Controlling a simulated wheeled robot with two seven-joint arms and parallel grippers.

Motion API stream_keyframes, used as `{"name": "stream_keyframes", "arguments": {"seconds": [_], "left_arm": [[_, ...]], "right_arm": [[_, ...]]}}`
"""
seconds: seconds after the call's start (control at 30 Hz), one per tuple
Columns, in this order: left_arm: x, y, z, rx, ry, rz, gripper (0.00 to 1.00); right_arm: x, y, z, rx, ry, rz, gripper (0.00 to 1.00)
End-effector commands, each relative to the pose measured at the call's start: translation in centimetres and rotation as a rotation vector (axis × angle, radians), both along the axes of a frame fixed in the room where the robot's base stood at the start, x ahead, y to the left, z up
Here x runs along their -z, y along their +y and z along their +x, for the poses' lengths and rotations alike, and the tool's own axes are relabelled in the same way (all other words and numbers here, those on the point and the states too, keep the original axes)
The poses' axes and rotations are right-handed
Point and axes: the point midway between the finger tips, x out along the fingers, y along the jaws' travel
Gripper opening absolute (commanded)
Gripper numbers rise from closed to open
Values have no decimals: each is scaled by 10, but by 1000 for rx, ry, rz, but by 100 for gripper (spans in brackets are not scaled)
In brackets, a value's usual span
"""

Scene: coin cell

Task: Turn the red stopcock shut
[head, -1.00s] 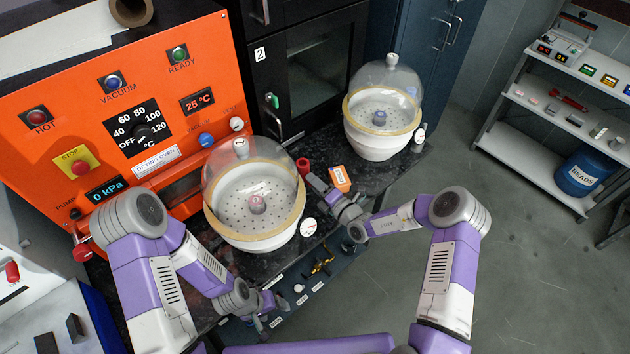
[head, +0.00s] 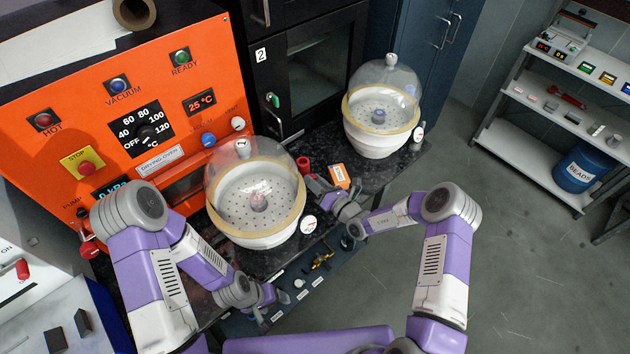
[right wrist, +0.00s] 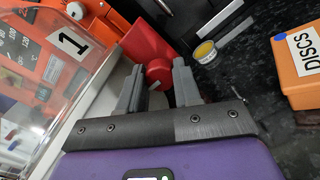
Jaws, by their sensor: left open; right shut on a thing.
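The red stopcock (head: 303,165) stands at the right side of the domed desiccator labelled 1 (head: 212,205), small in the head view. In the right wrist view the red stopcock (right wrist: 146,42) has a broad upper part and a round part low between my fingers. My right gripper (right wrist: 158,82) is shut on the red stopcock; the fingers hide part of it. In the head view my right gripper (head: 310,182) reaches in from the right beside the desiccator. My left gripper (head: 276,296) is open and empty, low at the counter's front edge, away from the stopcock.
An orange box labelled DISCS (right wrist: 298,62) and a small yellow-topped jar (right wrist: 205,51) are close to my right gripper. A second domed desiccator (head: 352,108) stands farther right. The orange drying oven (head: 60,150) is behind on the left. A round gauge (head: 308,224) sits near desiccator 1.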

Motion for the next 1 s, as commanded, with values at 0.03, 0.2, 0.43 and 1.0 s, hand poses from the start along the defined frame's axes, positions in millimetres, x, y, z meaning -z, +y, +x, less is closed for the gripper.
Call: {"name": "stream_keyframes", "arguments": {"seconds": [0.03,0.2,0.43,1.0], "left_arm": [[-1,0,0,0,0,0,69],[-1,0,0,0,0,0,69],[-1,0,0,0,0,0,69],[-1,0,0,0,0,0,69]], "right_arm": [[0,0,0,0,-7,-9,3],[0,0,0,0,-20,-26,3],[0,0,0,0,-22,-30,3],[0,0,0,0,-21,-28,59]]}}
